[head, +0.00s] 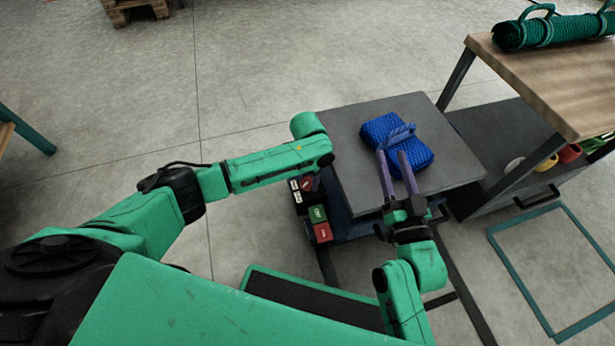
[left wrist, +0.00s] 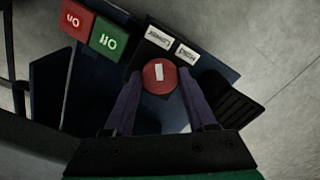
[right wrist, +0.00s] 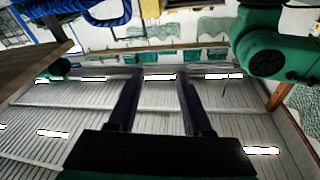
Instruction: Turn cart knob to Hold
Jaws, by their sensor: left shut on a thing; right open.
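The cart knob (left wrist: 160,78) is a red disc with a white mark, seen in the left wrist view. The mark stands nearly upright in the picture, below two white labels. The right label (left wrist: 187,54) appears to read Hold; the left label (left wrist: 158,38) is hard to read. My left gripper (left wrist: 161,92) is shut on the knob, one finger on each side. In the head view my left arm largely hides that gripper at the cart's side. My right gripper (head: 392,156) is open and empty above the cart top (head: 355,150).
A blue net bundle (head: 382,128) lies on the cart near my right gripper. Green (left wrist: 109,39) and red (left wrist: 76,19) buttons sit beside the knob. A wooden-topped workbench (head: 545,75) with a green net roll (head: 570,32) stands right.

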